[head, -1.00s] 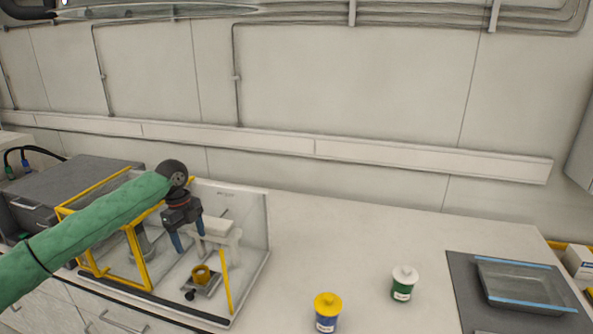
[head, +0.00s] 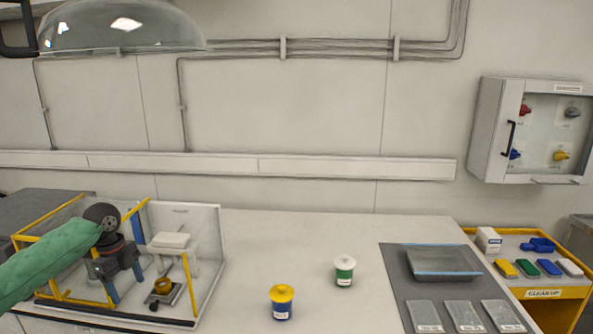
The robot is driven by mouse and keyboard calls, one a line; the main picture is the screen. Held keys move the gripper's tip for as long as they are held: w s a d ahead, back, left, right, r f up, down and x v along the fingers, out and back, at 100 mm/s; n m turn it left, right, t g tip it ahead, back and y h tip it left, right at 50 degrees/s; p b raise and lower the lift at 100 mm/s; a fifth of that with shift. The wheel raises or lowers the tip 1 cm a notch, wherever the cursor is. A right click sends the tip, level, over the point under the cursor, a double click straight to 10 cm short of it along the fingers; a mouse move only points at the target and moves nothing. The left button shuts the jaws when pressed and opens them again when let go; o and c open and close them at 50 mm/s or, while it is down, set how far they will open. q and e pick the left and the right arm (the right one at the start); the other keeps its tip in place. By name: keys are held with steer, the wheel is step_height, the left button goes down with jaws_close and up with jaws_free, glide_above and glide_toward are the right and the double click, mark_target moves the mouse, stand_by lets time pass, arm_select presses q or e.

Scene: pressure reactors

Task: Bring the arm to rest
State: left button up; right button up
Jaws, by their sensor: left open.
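My left arm, in a green sleeve, comes in from the left in the head view. My left gripper (head: 126,289) has blue fingers that stand apart, pointing down inside a clear enclosure with yellow edges (head: 211,262). The gripper is open, and I see nothing between its fingers. A small device with a yellow ring (head: 162,287) sits on the enclosure floor, just right of the fingers. My right gripper is not in view.
On the bench (head: 300,235) stand a blue jar with a yellow lid (head: 281,303) and a green jar with a white lid (head: 344,271). A grey mat (head: 394,262) holds a tray (head: 441,262) and several clear packets. A yellow clean-up cart (head: 572,292) and a wall cabinet (head: 490,130) are at right.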

arm_select(q)
steer(key=s+d+f+n+t, duration=0.1)
steer(key=s+d+f+n, duration=0.1)
steer(key=s+d+f, duration=0.45)
steer(key=s+d+f+n, duration=0.2)
steer(key=s+d+f, duration=0.1)
steer(key=d+f, duration=0.55)
steer(key=s+d+f+n+t, duration=0.1)
steer(key=s+d+f+n, duration=0.1)
steer(key=s+d+f, duration=0.45)
steer(key=s+d+f+n+t+y, duration=0.1)
steer(key=s+n, duration=0.6)
steer(key=s, duration=0.4)
steer(key=s+d+f+n+t, duration=0.1)
steer(key=s+d+f+n, duration=0.1)
steer(key=s+n, duration=0.65)
steer(key=s+d+f, duration=0.1)
steer(key=s+f, duration=0.1)
steer(key=f, duration=1.2)
steer(key=s+f+m+g, duration=0.1)
steer(key=s+f, duration=0.2)
steer(key=f, duration=1)
steer(key=s+d+f+m+g, duration=0.1)
steer(key=s+f, duration=0.1)
steer(key=f, duration=1.2)
steer(key=shift+s+d+f, duration=0.15)
steer(key=shift+d+f, duration=0.2)
